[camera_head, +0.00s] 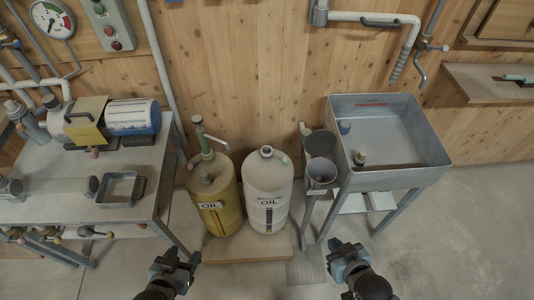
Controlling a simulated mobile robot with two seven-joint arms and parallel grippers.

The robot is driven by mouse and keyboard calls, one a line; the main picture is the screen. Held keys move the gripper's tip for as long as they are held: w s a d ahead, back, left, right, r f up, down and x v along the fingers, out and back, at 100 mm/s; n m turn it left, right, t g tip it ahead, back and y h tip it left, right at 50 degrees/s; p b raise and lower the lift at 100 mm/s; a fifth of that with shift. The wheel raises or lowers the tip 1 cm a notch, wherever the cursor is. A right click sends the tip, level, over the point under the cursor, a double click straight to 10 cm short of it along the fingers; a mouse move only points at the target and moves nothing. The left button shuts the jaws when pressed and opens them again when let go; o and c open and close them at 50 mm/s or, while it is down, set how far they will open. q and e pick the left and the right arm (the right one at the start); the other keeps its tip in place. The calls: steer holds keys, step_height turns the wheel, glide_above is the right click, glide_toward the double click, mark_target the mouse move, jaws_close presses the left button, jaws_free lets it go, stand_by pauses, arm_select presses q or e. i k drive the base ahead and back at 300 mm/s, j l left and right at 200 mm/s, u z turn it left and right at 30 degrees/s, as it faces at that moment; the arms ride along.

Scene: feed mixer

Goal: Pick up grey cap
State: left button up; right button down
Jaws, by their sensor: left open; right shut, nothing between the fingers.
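A small grey cap (266,151) sits on the neck of the white oil canister (268,185). The white canister stands upright beside a yellow oil canister (213,195) that carries a pump with a spout. My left gripper (177,260) is open and empty, low in the view, in front and to the left of the yellow canister. My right gripper (342,252) is shut and empty, low in the view, to the right of the white canister. Both grippers are well apart from the cap.
Both canisters stand on a wooden platform (245,247). A metal workbench (60,208) with a motor (132,115) is on the left. A grey metal sink (410,183) on legs is on the right, with buckets (320,172) beside it. Floor at the lower right is clear.

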mark_target(206, 179)
steer(key=i+j+u, duration=0.1)
steer(key=j, duration=0.3)
steer(key=i+j+u, duration=0.1)
steer(key=j, duration=0.25)
steer(key=i+j, duration=0.15)
steer(key=j, duration=0.25)
steer(key=i+j+u, duration=0.15)
steer(key=j, duration=0.2)
steer(key=i+j+u, duration=0.1)
steer(key=j, duration=0.25)
